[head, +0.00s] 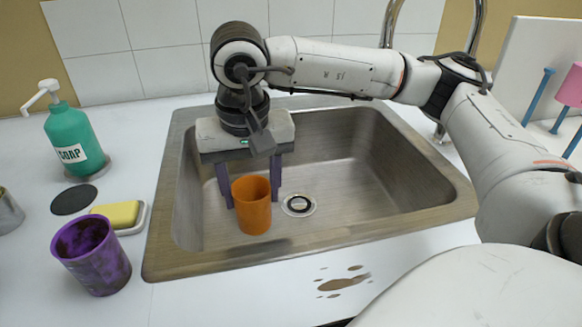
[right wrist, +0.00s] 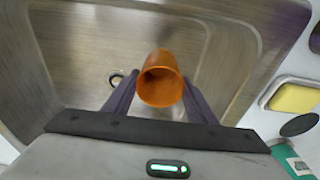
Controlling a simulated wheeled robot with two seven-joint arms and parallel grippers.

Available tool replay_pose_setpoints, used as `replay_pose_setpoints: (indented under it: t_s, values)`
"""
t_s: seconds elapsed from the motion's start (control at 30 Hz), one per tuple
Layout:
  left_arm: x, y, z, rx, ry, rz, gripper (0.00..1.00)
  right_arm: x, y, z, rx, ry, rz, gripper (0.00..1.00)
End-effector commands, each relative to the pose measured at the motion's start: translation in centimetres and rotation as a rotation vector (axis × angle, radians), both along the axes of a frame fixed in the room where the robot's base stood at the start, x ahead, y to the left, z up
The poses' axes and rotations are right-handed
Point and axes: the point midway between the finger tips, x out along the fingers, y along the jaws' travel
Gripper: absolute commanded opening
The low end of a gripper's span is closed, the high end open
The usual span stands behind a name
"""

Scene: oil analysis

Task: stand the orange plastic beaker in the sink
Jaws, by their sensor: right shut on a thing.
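The orange plastic beaker (head: 252,207) is upright, low in the left part of the sink (head: 360,160) in the head view. My right gripper (head: 250,190) reaches down into the sink and is shut on the beaker, one finger on each side. In the right wrist view the beaker (right wrist: 160,82) sits between the fingertips of the gripper (right wrist: 160,90), its open mouth showing, with the sink's metal (right wrist: 80,50) behind it. I cannot tell whether its base touches the sink floor. My left gripper is not in view.
A dirty purple beaker (head: 92,255) stands on the counter left of the sink. A yellow sponge (head: 116,214), black disc (head: 74,199) and green soap bottle (head: 74,140) are behind it. The drain (head: 299,204) is right of the orange beaker. A brown spill (head: 343,283) lies in front.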

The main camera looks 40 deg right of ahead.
Motion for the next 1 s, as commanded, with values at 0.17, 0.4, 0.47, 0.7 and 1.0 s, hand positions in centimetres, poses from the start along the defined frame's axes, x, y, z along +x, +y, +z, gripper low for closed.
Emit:
replay_pose_setpoints:
  t_s: [0.17, 0.4, 0.47, 0.7, 1.0]
  values:
    - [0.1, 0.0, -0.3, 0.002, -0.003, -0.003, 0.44, -0.1, -0.1, -3.5, -0.001, 0.003, 0.000, 0.30]
    - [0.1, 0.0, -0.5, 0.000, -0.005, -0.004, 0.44, 0.0, 0.0, -6.4, 0.001, 0.001, -0.001, 0.30]
    - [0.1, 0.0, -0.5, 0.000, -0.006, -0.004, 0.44, 0.0, 0.0, -6.8, 0.001, 0.001, -0.001, 0.30]
    - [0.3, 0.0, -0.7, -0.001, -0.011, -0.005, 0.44, -0.1, 0.0, -9.9, 0.000, 0.001, -0.001, 0.30]
    - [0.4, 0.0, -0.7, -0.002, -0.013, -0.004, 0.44, -0.1, 0.0, -10.2, 0.000, 0.000, -0.001, 0.30]
